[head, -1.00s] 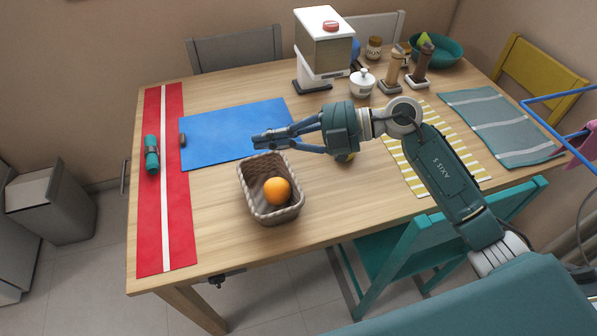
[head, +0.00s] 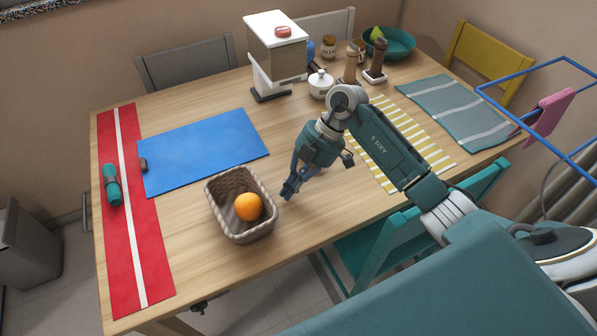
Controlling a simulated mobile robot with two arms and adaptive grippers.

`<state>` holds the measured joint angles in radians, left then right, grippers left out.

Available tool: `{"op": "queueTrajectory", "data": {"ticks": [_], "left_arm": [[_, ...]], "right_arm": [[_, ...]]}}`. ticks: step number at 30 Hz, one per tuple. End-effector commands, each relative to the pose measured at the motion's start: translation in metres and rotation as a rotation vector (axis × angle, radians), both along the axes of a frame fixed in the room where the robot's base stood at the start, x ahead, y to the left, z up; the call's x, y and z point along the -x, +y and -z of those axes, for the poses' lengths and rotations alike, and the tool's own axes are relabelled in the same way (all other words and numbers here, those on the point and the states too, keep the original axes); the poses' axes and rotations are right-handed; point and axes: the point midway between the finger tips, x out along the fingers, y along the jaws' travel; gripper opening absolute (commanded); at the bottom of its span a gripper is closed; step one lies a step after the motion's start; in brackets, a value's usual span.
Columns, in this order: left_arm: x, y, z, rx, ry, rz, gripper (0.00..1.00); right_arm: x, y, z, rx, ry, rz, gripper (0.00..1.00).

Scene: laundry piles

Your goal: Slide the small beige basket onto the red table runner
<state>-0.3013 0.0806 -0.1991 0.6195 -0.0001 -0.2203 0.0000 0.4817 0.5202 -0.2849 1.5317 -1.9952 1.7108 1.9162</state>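The small beige woven basket (head: 262,232) stands on the wooden table with an orange (head: 248,207) inside. The red table runner (head: 150,262), with a white stripe, lies along the table's left end. Bare wood separates the basket from the runner. My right gripper (head: 288,194) is just right of the basket, fingers pointing down. Its fingertips look together, with nothing seen between them. A small gap seems to separate them from the basket wall; contact is hard to judge. My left gripper is not in view.
A teal rolled napkin (head: 112,186) lies on the runner. A striped yellow mat (head: 400,130) lies to the right. A teal chair (head: 385,250) stands at the front edge.

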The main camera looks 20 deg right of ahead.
Motion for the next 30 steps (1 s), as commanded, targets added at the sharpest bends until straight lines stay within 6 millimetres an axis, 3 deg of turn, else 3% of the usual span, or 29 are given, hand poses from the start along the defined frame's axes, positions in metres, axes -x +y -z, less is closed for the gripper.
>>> {"op": "queueTrajectory", "data": {"ticks": [3, 9, 23, 26, 30], "left_arm": [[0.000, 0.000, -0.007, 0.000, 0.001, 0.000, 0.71], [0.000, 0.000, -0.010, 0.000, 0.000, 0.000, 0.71], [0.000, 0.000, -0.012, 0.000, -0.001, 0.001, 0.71], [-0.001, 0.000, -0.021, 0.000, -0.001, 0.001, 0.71], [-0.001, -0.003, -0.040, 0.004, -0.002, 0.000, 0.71]], "right_arm": [[0.000, 0.021, 0.001, -0.004, -0.002, -0.003, 0.00], [0.001, 0.039, 0.003, -0.001, -0.002, -0.003, 0.00], [0.001, 0.045, 0.003, 0.000, -0.002, -0.003, 0.00], [0.001, 0.058, 0.000, -0.001, -0.001, -0.004, 0.00], [0.001, 0.089, -0.004, -0.002, -0.001, -0.005, 0.00]]}}
